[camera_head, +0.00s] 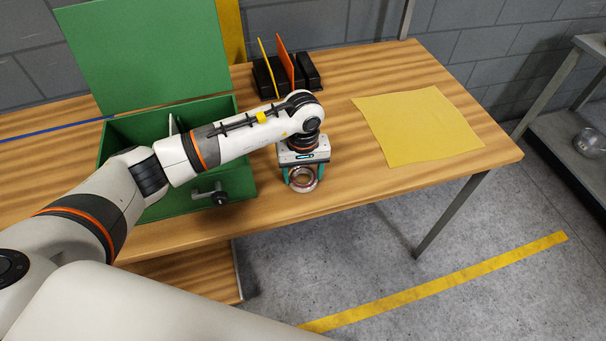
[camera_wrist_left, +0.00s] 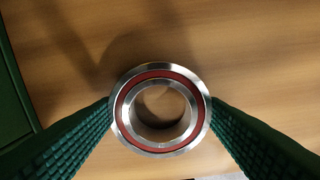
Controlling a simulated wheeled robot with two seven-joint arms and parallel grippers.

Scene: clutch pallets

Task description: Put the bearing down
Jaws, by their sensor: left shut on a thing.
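The bearing (camera_head: 303,179) is a steel ring with a red-brown band, and it shows large in the left wrist view (camera_wrist_left: 126,101). My left gripper (camera_head: 304,174) is shut on it, with one green ribbed finger pressed on each side. The bearing is over the front part of the wooden table (camera_head: 342,189), to the right of the green box. In the wrist view a shadow falls on the wood beyond it. I cannot tell whether the bearing touches the wood. My right gripper does not show.
A green box (camera_head: 150,206) with a raised lid (camera_head: 145,52) stands left, its dark latch facing front. A yellow sheet (camera_head: 418,127) lies right. A black rack (camera_head: 264,82) with upright plates stands behind. Bare wood lies between gripper and sheet. A metal shelf (camera_head: 570,140) stands far right.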

